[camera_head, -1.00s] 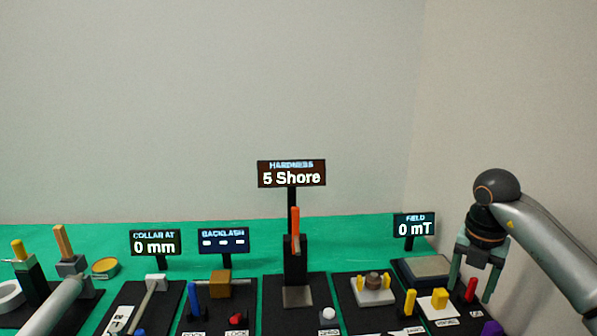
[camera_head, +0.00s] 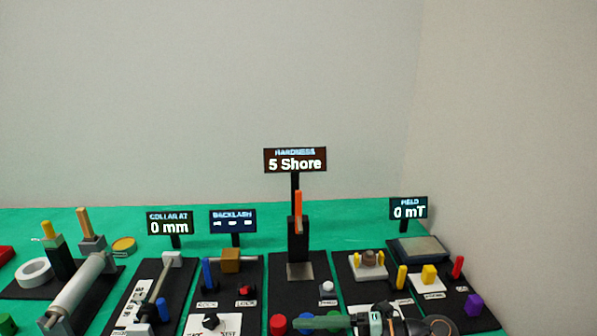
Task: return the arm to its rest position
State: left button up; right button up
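My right gripper (camera_head: 300,322) is low at the bottom edge of the head view, with its arm cut off by the frame. It points left over the lower boards. One green finger shows side-on; the other is hidden or overlapped, so the opening between them cannot be judged. No held object shows. My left gripper is not in view.
The green table (camera_head: 345,222) carries several black boards with small devices. The hardness display (camera_head: 295,160) stands tallest. A red cylinder (camera_head: 278,324) shows beside the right fingertips. A purple block (camera_head: 473,305) sits at the right, and a metal roller (camera_head: 78,287) at the left.

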jog(key=s+d+f+m+t+h+p, duration=0.25)
jog(key=d+f+m+t+h, duration=0.35)
jog(key=m, duration=0.7)
jog(key=s+d+f+m+t+h+p, duration=0.1)
jog(key=s+d+f+m+t+h, duration=0.45)
jog(key=m, duration=0.65)
pick_arm(q)
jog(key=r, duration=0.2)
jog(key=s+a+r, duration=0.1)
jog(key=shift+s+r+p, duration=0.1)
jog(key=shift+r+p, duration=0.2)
jog(key=shift+p, duration=0.1)
pick_arm(e)
jog(key=s+d+f+m+g+h, duration=0.2)
jog(key=s+d+f+m+g, duration=0.1)
jog(key=s+f, duration=0.6)
jog(key=shift+s+f+m+g, duration=0.3)
jog(key=shift+s+f+g, duration=0.1)
jog(key=shift+s+g, duration=0.25)
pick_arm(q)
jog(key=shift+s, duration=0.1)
pick_arm(e)
jog(key=shift+o, duration=0.3)
jog(key=shift+w, duration=0.1)
